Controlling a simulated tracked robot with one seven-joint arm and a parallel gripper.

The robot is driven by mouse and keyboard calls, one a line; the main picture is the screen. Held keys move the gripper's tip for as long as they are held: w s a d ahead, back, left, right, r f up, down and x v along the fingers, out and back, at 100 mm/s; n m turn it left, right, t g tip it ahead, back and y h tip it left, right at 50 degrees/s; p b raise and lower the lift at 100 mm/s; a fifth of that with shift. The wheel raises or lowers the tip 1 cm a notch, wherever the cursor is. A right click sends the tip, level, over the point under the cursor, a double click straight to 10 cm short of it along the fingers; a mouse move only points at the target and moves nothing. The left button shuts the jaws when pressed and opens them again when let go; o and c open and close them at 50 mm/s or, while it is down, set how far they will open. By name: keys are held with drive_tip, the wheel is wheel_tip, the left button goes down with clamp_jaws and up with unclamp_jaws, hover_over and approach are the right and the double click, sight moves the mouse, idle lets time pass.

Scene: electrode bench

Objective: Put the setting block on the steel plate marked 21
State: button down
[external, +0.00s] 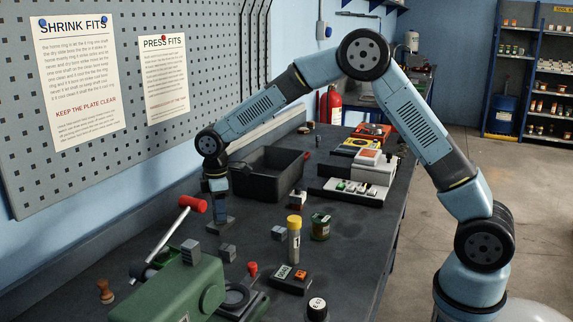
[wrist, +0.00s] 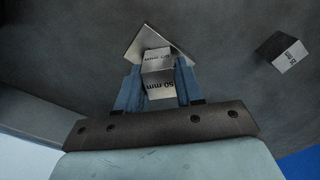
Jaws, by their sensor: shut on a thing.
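My gripper (external: 216,190) is low over the bench, left of the middle. In the external view the block shows only as a small grey patch below the fingers. A flat steel plate (wrist: 145,42) lies under the block, with a corner sticking out beyond it. The plate also shows in the external view (external: 225,223). Its marking is hidden. I cannot tell whether block and plate touch.
Two other grey blocks (external: 190,251) (external: 228,252) stand nearer the camera; one block (wrist: 287,52) shows in the wrist view. A black tray (external: 283,180) is behind my gripper. A green machine (external: 175,290) with a red-headed lever (external: 192,204) and a yellow-capped tube (external: 294,242) stand in front.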

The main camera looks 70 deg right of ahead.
drive_tip(key=c, duration=0.7)
unclamp_jaws()
drive_tip(key=shift+f, duration=0.1)
